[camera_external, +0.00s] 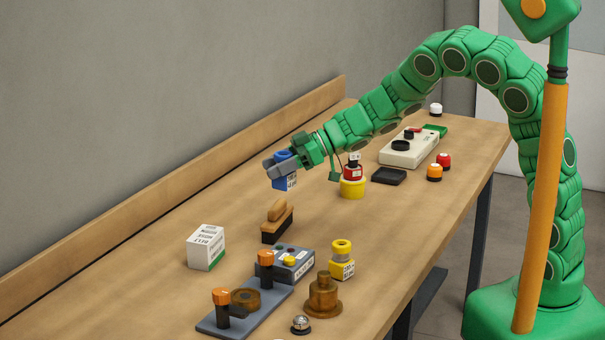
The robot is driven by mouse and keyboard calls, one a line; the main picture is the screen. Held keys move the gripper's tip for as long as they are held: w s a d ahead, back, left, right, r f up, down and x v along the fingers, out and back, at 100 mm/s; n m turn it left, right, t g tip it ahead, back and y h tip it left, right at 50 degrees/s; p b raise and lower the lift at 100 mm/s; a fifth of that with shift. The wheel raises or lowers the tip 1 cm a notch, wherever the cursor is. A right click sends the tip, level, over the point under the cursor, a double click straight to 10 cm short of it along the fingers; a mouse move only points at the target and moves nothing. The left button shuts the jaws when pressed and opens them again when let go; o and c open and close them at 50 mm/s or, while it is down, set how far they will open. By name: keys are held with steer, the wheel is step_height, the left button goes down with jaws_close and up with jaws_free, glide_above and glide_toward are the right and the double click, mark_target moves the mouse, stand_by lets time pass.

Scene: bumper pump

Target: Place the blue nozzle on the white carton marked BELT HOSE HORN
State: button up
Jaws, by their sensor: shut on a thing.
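The grey fingers cover part of the nozzle's upper side. The white carton (203,253) stands on the table at the left, nearer the camera than my gripper and apart from it. It has dark print on its faces and a green strip low on one side. Its print is too small to read fully. Its top looks bare.
A grey button box (285,263), a plate with orange-topped posts (260,306), a yellow bottle (342,262) and a brown fitting (323,297) stand in front. A yellow pot (352,189) is right of the gripper. The table around the carton is clear.

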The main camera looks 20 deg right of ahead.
steer(key=s+a+r+n+g, duration=0.1)
steer(key=s+a+r, duration=0.3)
steer(key=s+a, duration=0.2)
glide_above(204, 230)
steer(key=shift+s+f, duration=0.1)
steer(key=shift+f, duration=6.45)
steer(key=shift+f, duration=0.1)
steer(key=o, duration=1.2)
